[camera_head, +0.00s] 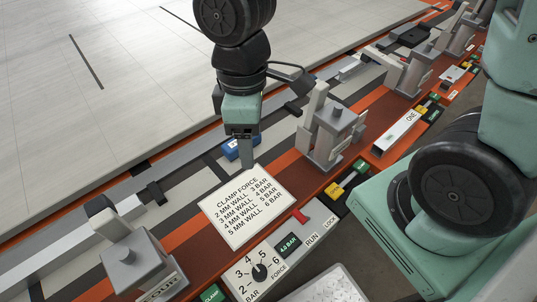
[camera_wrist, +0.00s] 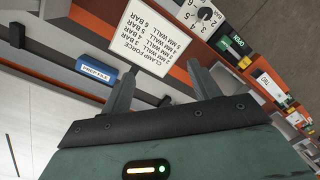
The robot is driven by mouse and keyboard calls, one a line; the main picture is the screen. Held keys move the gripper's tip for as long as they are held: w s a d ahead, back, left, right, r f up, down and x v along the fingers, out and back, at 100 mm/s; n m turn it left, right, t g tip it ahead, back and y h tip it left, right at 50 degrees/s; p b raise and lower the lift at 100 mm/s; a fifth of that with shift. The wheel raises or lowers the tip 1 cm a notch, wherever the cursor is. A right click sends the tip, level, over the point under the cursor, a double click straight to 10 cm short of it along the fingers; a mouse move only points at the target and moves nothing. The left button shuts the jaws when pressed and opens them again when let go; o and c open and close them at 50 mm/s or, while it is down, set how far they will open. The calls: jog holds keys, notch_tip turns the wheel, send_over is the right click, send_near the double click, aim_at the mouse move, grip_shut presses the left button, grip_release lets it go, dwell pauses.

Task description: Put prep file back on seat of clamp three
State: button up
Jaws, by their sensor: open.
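My gripper (camera_head: 246,163) is open and points down above the orange and grey rail, just behind the clamp force card. In the wrist view, its two fingers (camera_wrist: 163,78) stand apart with nothing between them. A blue block with a white label (camera_wrist: 97,72), likely the prep file, lies outside the fingers on the left. In the head view, this blue block (camera_head: 232,150) is partly hidden behind my gripper. A grey clamp (camera_head: 335,118) stands to the right of my gripper; I cannot read its number. A clamp marked FOUR (camera_head: 131,256) stands at the lower left.
The clamp force card (camera_head: 244,207) stands close in front of my gripper. A control box (camera_head: 262,268) with a dial and a red lever is at the front. The big pale panel (camera_head: 90,90) is bare.

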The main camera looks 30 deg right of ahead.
jog(key=s+r+m+t, duration=0.1)
jog(key=s+r+m, duration=0.2)
jog(key=s, duration=0.5)
jog(key=shift+a+m, duration=0.3)
jog(key=shift+m, duration=0.2)
dwell(0.4)
